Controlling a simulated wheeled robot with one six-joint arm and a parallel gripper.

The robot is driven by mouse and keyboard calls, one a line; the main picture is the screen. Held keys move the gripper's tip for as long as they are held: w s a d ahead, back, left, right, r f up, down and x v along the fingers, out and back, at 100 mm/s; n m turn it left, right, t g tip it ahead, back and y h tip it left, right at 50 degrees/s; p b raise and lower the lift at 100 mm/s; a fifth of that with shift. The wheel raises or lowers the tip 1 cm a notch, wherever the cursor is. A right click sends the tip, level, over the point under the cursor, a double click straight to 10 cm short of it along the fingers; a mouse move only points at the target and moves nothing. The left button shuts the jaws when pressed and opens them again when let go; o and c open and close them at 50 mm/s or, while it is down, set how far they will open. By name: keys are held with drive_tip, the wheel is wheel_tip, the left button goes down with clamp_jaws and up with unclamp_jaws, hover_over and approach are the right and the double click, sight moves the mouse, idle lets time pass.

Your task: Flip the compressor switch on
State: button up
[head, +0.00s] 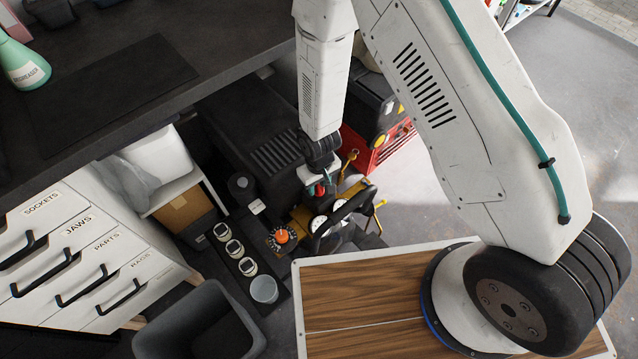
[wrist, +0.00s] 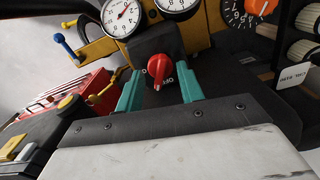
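The compressor switch is a red knob (wrist: 166,70) on a dark box (wrist: 150,42), with white lettering beside it that is partly hidden and hard to read. My gripper (wrist: 160,86) is open, with its two teal fingers apart on either side of the knob in the wrist view. I cannot tell whether the fingers touch it. In the head view my gripper (head: 322,182) reaches down over the compressor, and a bit of red (head: 319,190) shows by its tips. Two white gauges (wrist: 122,17) sit on a yellow panel (wrist: 104,46) just beyond the switch.
The dark bench (head: 110,90) and white drawers (head: 80,255) are at left.

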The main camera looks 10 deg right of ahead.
sight(319, 187)
clamp_jaws()
idle(1.0)
unclamp_jaws()
drive_tip(key=shift+r, duration=0.15)
wheel_tip(319, 187, up, 8)
drive_tip(key=shift+f, duration=0.2)
